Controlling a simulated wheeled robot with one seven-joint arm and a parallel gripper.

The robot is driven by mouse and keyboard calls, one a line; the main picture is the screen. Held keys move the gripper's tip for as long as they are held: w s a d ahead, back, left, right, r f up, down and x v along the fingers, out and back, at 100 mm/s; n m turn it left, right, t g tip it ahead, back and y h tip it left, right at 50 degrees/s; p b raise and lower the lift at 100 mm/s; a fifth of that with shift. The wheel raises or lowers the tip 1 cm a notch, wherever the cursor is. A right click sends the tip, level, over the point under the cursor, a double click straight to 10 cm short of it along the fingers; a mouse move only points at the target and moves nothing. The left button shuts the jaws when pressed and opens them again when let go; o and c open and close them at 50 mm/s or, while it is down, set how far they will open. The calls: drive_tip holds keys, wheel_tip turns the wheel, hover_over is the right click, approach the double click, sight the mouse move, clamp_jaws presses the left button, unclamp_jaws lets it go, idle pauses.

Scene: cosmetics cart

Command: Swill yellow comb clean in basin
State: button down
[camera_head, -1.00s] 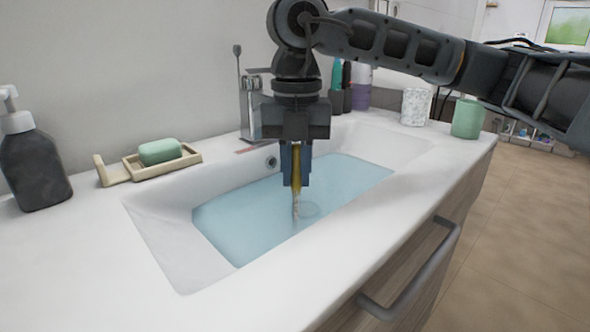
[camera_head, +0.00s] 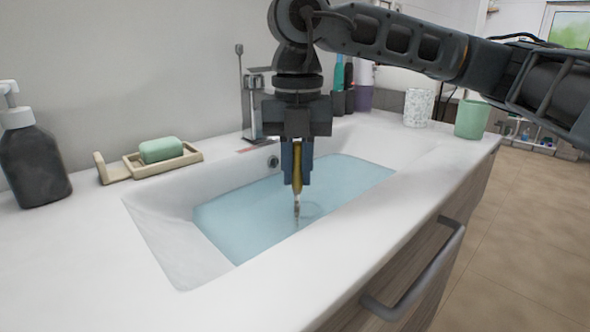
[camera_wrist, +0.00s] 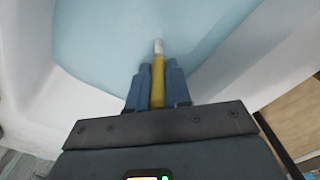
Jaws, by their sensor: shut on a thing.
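The yellow comb (camera_head: 297,172) is upright between the fingers of my gripper (camera_head: 297,178), which is shut on it. Its pale lower end reaches down to the blue water, where a faint ring shows beside it. In the wrist view the yellow comb (camera_wrist: 158,85) sticks out between the blue fingers of my gripper (camera_wrist: 158,82), with a whitish tip over the water. The white basin (camera_head: 160,235) holds blue water (camera_head: 240,222). The comb's upper part is hidden by my gripper.
A tap (camera_head: 253,105) stands behind the basin. A green soap (camera_head: 160,149) on a beige dish (camera_head: 190,156) and a dark pump bottle (camera_head: 33,165) stand at left. A speckled cup (camera_head: 418,107), a green cup (camera_head: 471,119) and several bottles stand at the back right.

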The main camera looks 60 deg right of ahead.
drive_tip(key=shift+a+b, duration=0.3)
drive_tip(key=shift+b, duration=0.1)
idle(0.3)
drive_tip(key=shift+d+b, duration=0.35)
drive_tip(key=shift+r, duration=0.15)
wheel_tip(320, 180, up, 14)
drive_tip(key=p, duration=0.7)
idle(1.1)
idle(1.0)
